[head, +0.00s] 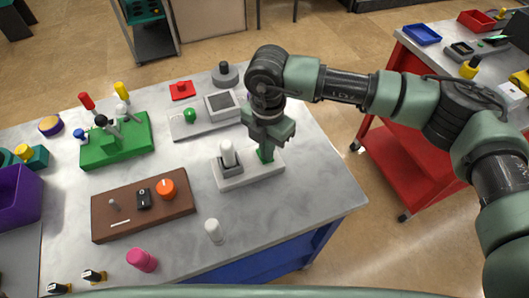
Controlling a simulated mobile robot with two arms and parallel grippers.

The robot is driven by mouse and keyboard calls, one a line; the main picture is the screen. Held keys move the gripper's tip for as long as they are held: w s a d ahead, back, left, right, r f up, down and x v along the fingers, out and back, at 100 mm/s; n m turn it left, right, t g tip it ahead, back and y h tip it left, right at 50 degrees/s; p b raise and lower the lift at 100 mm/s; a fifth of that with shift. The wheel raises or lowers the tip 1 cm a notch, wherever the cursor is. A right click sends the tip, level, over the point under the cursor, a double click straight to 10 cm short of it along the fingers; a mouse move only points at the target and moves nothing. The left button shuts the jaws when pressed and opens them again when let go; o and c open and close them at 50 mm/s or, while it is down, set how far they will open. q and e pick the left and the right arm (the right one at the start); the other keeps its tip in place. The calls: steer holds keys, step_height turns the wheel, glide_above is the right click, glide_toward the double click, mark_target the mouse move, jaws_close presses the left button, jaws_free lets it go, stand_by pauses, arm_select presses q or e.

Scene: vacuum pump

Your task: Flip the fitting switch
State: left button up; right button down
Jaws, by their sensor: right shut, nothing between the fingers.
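My right gripper (268,143) is shut, pointing down over the right end of a white base (236,178) on the table. Just under its fingertips is a small green part (265,155) on that base, partly covered by the gripper; I cannot tell whether they touch. A white upright cylinder (228,153) in a grey holder stands on the left of the same base. A brown panel (125,220) to the left carries a black switch (144,199), an orange knob (166,189) and a small grey toggle (113,204). I cannot tell which part is the fitting switch. My left gripper is not in view.
A green block with upright tools (120,158) stands at the back left. A grey plate with a green knob (190,115) lies behind the white base. A white cylinder (213,232) and a pink one (141,260) stand in front. The table's right front corner is clear.

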steer(key=shift+f, duration=0.35)
steer(key=shift+r+p, duration=1.15)
steer(key=shift+r, duration=2.4)
steer(key=shift+s+f, duration=0.1)
